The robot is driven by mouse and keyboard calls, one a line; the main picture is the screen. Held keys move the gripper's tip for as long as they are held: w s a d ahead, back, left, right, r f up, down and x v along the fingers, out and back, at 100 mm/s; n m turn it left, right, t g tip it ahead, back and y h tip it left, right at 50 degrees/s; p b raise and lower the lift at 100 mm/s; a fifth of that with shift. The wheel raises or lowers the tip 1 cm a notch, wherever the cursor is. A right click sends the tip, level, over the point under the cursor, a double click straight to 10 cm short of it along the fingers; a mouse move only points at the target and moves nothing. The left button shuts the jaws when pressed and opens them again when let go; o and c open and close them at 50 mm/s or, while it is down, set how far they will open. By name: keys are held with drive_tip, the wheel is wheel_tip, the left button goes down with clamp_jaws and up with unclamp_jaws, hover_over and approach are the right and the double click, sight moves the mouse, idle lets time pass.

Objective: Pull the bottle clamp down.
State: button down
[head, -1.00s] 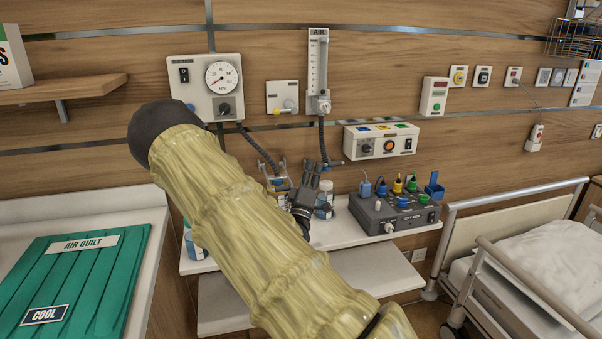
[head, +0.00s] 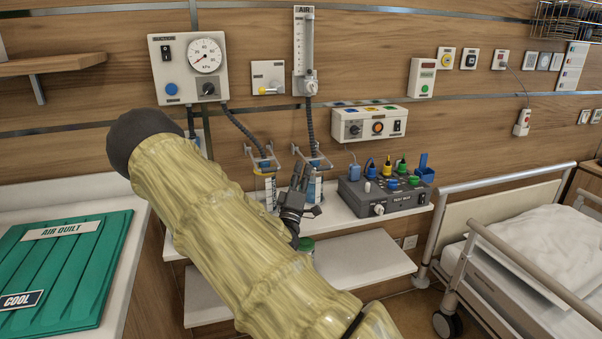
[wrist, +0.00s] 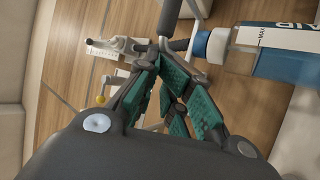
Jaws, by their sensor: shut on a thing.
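Two bottles hang side by side under dark hoses on the wall. The right bottle (head: 316,188) has a grey metal bottle clamp (head: 323,161) about its top. In the wrist view, the bottle with blue liquid, a blue cap and an AIR label (wrist: 268,55) lies at the upper right. My gripper (head: 301,170) is in front of and just left of the right bottle. In the wrist view its green-padded fingers (wrist: 166,62) are brought together at the tips, on a grey part of the clamp. The fingers hide much of the gripped part.
The left bottle (head: 264,190) with a yellow band stands close to my gripper. A grey test box (head: 385,198) with coloured plugs sits right on the shelf (head: 345,222). A lower shelf (head: 365,258) is mostly clear. A bed (head: 500,205) stands at the right.

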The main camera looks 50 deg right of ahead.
drive_tip(key=shift+s+d, duration=0.2)
drive_tip(key=shift+s, duration=0.05)
drive_tip(key=v, duration=1.2)
drive_tip(key=shift+w+a, duration=0.2)
drive_tip(key=shift+w, duration=0.05)
drive_tip(key=shift+f, duration=0.1)
